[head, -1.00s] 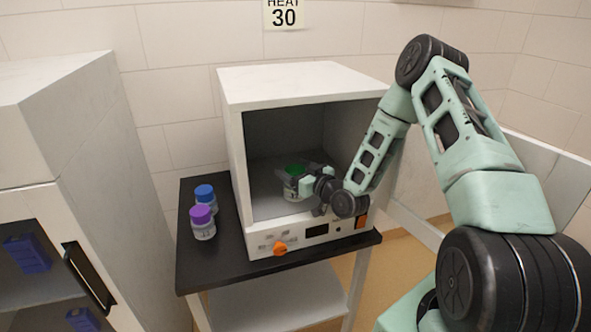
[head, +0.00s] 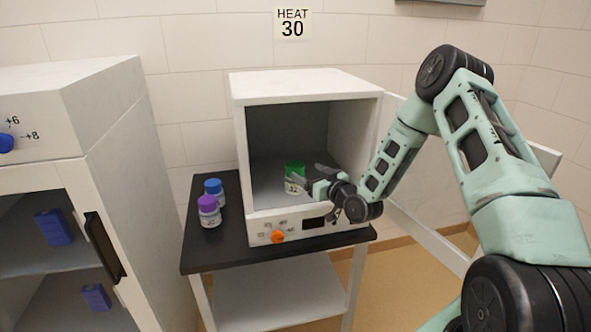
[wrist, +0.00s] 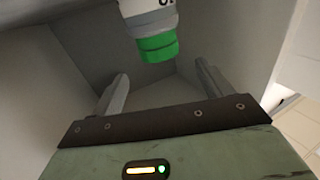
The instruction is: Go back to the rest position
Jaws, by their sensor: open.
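My gripper (head: 322,178) is open at the mouth of the white oven box, and its fingers point inward. A bottle with a green cap (head: 294,168) and a label that seems to read 32 stands on the oven floor just beyond the fingers. In the wrist view the green-capped bottle (wrist: 158,45) shows ahead of the open fingers (wrist: 160,85), with nothing held between them. My arm reaches in from the right.
The oven (head: 305,84) stands on a black-topped table (head: 212,258) with its door (head: 432,225) swung open to the right. A purple-capped bottle (head: 209,211) and a blue-capped bottle (head: 214,188) stand left of it. A white cabinet (head: 130,200) is at the left.

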